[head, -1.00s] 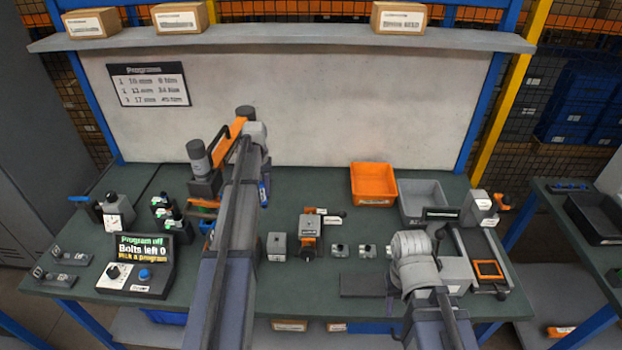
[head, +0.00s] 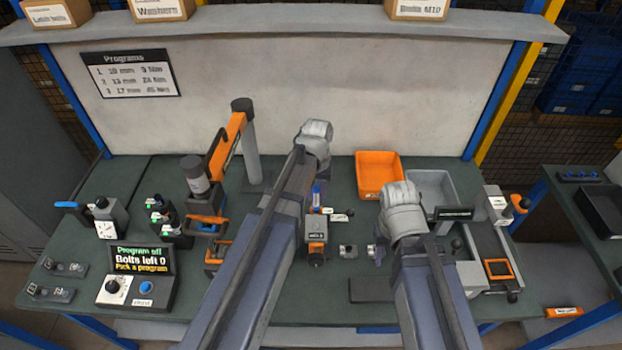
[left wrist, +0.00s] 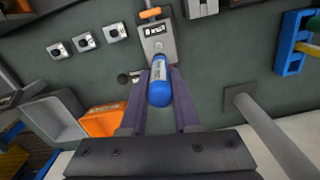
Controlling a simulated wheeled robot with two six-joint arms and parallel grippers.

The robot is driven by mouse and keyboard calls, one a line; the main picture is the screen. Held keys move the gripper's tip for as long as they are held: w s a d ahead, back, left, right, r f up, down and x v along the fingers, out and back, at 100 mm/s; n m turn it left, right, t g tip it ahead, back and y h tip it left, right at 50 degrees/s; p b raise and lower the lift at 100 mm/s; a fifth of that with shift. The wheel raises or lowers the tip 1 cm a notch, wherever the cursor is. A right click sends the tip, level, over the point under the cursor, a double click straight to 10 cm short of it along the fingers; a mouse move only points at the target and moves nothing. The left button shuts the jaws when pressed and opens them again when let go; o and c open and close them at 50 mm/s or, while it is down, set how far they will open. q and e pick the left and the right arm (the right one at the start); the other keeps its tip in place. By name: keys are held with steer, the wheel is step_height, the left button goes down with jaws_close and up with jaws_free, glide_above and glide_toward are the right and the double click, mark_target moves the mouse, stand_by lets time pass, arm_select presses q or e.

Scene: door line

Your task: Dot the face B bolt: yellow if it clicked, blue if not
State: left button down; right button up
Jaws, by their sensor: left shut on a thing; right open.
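My left gripper (left wrist: 160,105) is shut on a blue marker (left wrist: 160,82), which also shows beside my left arm in the head view (head: 317,194). The marker is just beyond a grey block (head: 315,228) with a small label and an orange part. In the left wrist view this block (left wrist: 156,44) has a dark round spot, partly behind the marker's end; I cannot tell whether they touch, and the block's face letter is not readable. My right gripper (head: 404,208) is open; its fingers are mostly hidden by its wrist. A display (head: 142,258) reads "Program off, Bolts left 0, Pick a program".
Small grey blocks (head: 348,251) stand right of the labelled block. An orange bin (head: 378,196) and a grey bin (head: 432,208) stand behind. An orange-and-black tool arm (head: 225,142) rises at left. A blue rack with yellow (left wrist: 295,42) shows in the left wrist view.

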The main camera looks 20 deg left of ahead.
mark_target(317, 206)
arm_select(q)
steer(key=shift+s+d, duration=0.15)
steer(key=shift+f+b, duration=0.75)
steer(key=shift+b, duration=0.05)
steer(key=shift+f+b, duration=1.6)
steer(key=shift+b, duration=0.05)
steer(key=shift+f+b, duration=0.6)
steer(key=shift+r, duration=0.15)
step_height(317, 206, up, 6)
steer(key=p, duration=0.6)
